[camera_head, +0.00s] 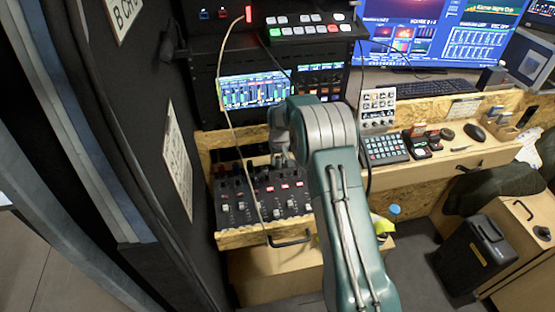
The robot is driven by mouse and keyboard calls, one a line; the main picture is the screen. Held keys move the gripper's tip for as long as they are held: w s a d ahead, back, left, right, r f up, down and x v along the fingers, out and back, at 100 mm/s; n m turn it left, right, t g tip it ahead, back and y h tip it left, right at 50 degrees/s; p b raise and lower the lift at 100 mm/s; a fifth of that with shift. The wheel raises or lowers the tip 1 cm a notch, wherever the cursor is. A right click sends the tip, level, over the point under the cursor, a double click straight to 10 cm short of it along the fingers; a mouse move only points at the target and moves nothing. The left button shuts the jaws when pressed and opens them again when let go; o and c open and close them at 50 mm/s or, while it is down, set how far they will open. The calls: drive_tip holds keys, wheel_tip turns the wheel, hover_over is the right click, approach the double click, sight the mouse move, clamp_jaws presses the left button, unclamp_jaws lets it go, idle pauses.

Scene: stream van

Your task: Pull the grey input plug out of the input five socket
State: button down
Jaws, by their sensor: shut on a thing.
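The black audio mixer (260,197) lies in an open wooden drawer, with rows of knobs, faders and a few red-lit labels. My gripper (283,160) points down at the mixer's back edge, right of its middle. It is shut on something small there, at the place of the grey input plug. The plug itself and the input five socket are too small and too covered by my gripper to make out. I cannot tell whether the plug is still seated. My arm comes up from the bottom and covers the mixer's right side.
A pale cable (229,125) hangs from the rack across the mixer and over the drawer front (270,236). A lit screen (255,91) and a switcher panel (308,28) stand behind. A keypad (385,149) sits on the desk at right. A dark wall panel closes the left side.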

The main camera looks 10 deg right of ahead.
drive_tip(key=shift+r, duration=1.55)
drive_tip(key=shift+r, duration=1.45)
